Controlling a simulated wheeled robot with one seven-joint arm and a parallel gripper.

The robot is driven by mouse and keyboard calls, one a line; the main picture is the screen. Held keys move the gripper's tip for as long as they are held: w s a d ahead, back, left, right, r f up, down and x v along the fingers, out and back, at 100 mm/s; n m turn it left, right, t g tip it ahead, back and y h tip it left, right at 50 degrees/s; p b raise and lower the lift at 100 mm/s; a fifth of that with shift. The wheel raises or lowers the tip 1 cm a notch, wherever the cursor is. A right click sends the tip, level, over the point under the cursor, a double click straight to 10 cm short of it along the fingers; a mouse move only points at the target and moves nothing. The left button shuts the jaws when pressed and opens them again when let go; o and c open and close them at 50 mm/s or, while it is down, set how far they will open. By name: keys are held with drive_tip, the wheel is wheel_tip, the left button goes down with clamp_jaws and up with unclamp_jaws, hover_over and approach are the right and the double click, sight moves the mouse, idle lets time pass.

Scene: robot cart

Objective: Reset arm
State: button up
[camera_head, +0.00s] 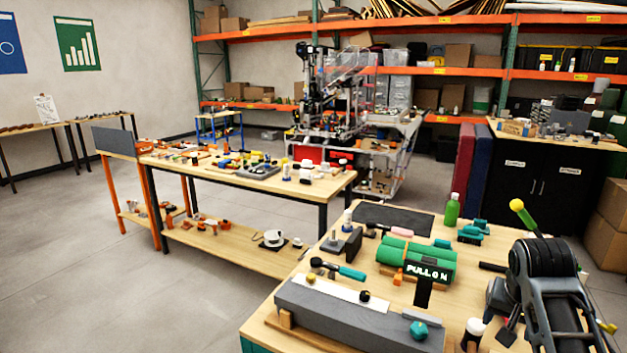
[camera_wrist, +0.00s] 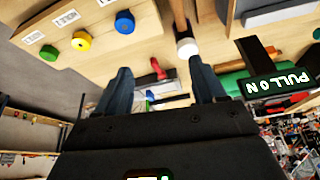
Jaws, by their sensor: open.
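My gripper (camera_wrist: 161,67) shows in the wrist view with its two dark fingers spread apart. Nothing is held between them. Through the gap I see a small red object (camera_wrist: 157,69) and other items on a light wooden surface beyond. In the head view, a black and grey part of my arm (camera_head: 548,285) is at the lower right over the near workbench (camera_head: 267,318). I cannot make out the fingertips there.
A green roll-like object (camera_head: 420,257) and a "PULL ON" sign (camera_head: 427,271) stand on the near bench. A grey block (camera_head: 345,322) lies along its front. A wooden board (camera_wrist: 85,28) with coloured knobs shows in the wrist view. Open floor (camera_head: 90,260) lies left.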

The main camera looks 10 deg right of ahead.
drive_tip(key=s+a+f+t, duration=0.1)
drive_tip(key=s+a+f, duration=0.1)
drive_tip(key=a+f, duration=0.1)
drive_tip(key=s+a+f+n, duration=0.1)
drive_tip(key=s+a+f, duration=0.2)
drive_tip(key=f, duration=0.1)
drive_tip(key=s+a+f+n+t, duration=0.1)
drive_tip(key=s+a+f, duration=0.1)
drive_tip(key=f, duration=0.2)
drive_tip(key=shift+s+a+t+y, duration=0.3)
drive_tip(key=shift+a, duration=0.1)
drive_tip(key=s+a+f+n+t, duration=0.25)
drive_tip(key=s+a, duration=0.45)
drive_tip(key=s, duration=0.4)
drive_tip(key=s+a+r+n+t+y, duration=0.1)
drive_tip(key=s+a+r+t, duration=0.15)
drive_tip(key=s, duration=0.45)
drive_tip(key=s+a+r+n+t, duration=0.1)
drive_tip(key=s+a+r, duration=0.15)
drive_tip(key=s, duration=0.35)
drive_tip(key=s+a+r+n+t+y, duration=0.1)
drive_tip(key=s+r+n+t, duration=0.1)
drive_tip(key=s+r, duration=0.9)
wheel_tip(320, 180, up, 3)
drive_tip(key=shift+a+f+t+y, duration=0.1)
drive_tip(key=shift+a+t+y, duration=0.05)
drive_tip(key=shift+t+y, duration=0.2)
drive_tip(key=shift+o, duration=0.2)
